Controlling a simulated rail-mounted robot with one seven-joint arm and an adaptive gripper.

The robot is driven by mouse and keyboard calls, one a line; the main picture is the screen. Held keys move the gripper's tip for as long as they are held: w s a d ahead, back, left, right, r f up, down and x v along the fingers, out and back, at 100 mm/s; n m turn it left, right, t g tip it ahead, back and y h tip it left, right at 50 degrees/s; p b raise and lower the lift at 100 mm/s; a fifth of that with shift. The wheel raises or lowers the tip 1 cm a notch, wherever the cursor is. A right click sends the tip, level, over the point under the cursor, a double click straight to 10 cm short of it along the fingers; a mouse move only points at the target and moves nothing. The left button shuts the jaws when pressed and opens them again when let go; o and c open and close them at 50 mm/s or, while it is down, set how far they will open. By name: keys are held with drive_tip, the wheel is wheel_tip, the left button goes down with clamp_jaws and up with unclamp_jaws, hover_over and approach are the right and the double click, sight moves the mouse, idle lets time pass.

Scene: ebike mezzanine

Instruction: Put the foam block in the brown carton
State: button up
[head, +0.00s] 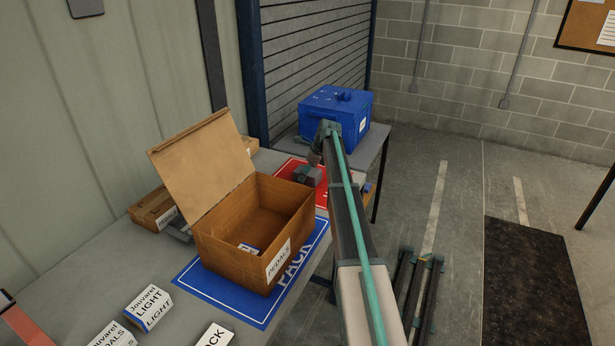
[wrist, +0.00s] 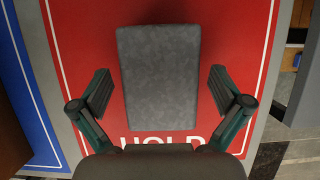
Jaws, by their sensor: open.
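The foam block (wrist: 158,75) is a grey rectangular block lying on the red HOLD mat (wrist: 85,30). In the head view the foam block (head: 307,175) is partly hidden by my arm. My gripper (wrist: 163,93) is open above the block, with one finger on each side and a gap to it on both sides. In the head view my gripper (head: 316,160) is small and its fingers are hard to make out. The brown carton (head: 235,238) stands with its lid raised on the blue PACK mat (head: 225,300). A small labelled item lies inside it.
A blue lidded box (head: 335,112) stands behind the red mat. Small white labelled boxes (head: 148,307) lie at the table's front. A low brown box (head: 153,208) sits left of the carton. The carton's wall stands between its inside and the red mat.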

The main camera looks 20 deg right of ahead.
drive_tip(key=shift+f, duration=0.1)
idle(0.3)
drive_tip(key=c, duration=1.2)
